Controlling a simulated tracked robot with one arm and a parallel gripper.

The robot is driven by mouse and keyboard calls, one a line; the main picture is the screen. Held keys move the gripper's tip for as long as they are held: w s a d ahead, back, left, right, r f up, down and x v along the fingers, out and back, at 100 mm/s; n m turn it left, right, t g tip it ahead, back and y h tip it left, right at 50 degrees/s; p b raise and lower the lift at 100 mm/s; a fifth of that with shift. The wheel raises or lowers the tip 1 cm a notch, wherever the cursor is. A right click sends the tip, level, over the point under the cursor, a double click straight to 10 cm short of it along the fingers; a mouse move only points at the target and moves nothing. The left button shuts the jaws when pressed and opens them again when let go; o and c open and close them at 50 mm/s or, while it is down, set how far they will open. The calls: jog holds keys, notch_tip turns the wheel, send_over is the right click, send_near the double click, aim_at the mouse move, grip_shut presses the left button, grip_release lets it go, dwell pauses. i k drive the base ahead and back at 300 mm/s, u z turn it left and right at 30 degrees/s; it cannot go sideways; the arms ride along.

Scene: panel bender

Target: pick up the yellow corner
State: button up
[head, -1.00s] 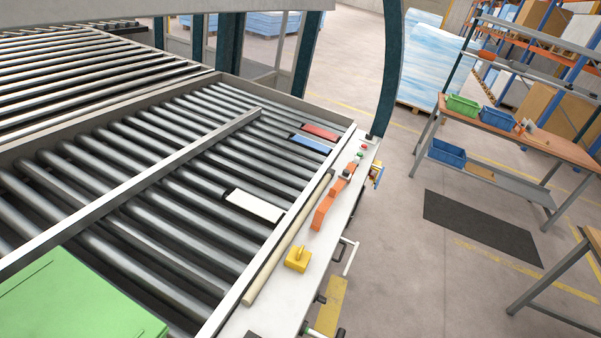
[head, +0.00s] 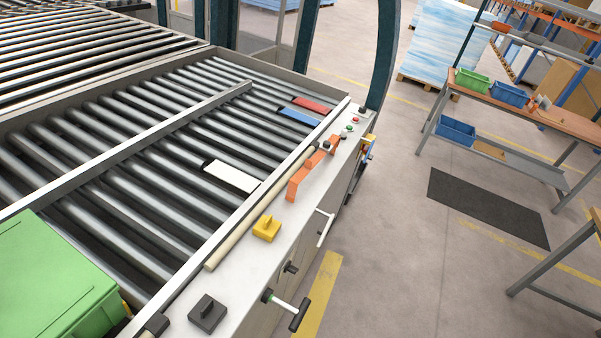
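My gripper does not show in the head view.
A green bin (head: 52,285) stands at the lower left on the rollers (head: 130,205). T-handles (head: 287,309) stick out from the ledge's side.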

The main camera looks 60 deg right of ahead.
aim_at(267, 228)
jog(key=z, duration=2.35)
jog(key=k, duration=0.8)
jog(key=u, duration=1)
jog(key=i, duration=1)
jog(key=k, duration=0.6)
